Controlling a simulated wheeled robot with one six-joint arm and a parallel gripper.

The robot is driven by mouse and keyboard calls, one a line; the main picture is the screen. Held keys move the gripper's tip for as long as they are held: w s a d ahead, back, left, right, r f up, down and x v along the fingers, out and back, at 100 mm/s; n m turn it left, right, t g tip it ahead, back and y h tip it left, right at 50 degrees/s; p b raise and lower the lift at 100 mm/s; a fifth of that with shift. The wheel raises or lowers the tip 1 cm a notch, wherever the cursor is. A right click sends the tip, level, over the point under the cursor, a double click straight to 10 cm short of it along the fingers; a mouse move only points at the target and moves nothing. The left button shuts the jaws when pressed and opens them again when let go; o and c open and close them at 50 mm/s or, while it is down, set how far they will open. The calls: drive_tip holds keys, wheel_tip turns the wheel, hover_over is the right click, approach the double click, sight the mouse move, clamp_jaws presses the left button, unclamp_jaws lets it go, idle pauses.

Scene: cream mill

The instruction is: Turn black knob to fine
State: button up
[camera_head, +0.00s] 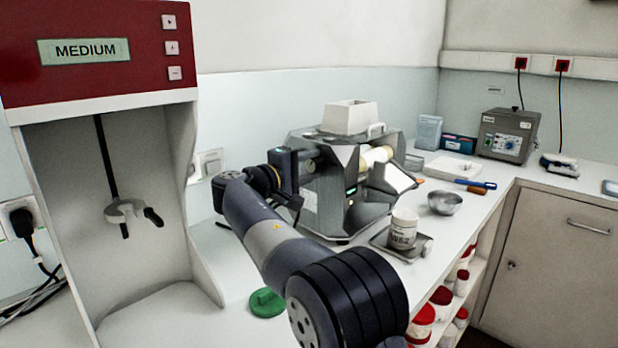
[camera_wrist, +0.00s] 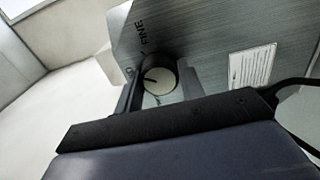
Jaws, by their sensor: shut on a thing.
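The black knob (camera_wrist: 160,78) sticks out from the mill's grey metal side panel in the wrist view. Its face is pale, with a short dark line toward the left. The word FINE (camera_wrist: 142,32) is printed on the panel above and left of the knob. Another marking at the knob's left is mostly hidden. My gripper (camera_wrist: 160,82) has a finger on each side of the knob and is shut on it. In the head view my gripper (camera_head: 296,165) is at the left side of the mill (camera_head: 342,185); the knob is hidden there.
A white hopper (camera_head: 350,117) sits on top of the mill. A labelled jar (camera_head: 403,230) stands on a tray at the mill's right, with a metal bowl (camera_head: 445,203) beyond. A red-topped stand (camera_head: 110,50) reading MEDIUM is at left. A green lid (camera_head: 266,302) lies below my arm.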

drive_tip(key=m+b, duration=0.3)
drive_tip(key=m, duration=0.1)
drive_tip(key=shift+f+m, duration=0.1)
drive_tip(key=shift+m, duration=0.3)
idle(0.4)
drive_tip(key=o, duration=1)
drive_tip(key=v, duration=0.7)
drive_tip(key=shift+s+a, duration=0.2)
drive_tip(key=shift+s, duration=0.05)
drive_tip(key=shift+d, duration=0.1)
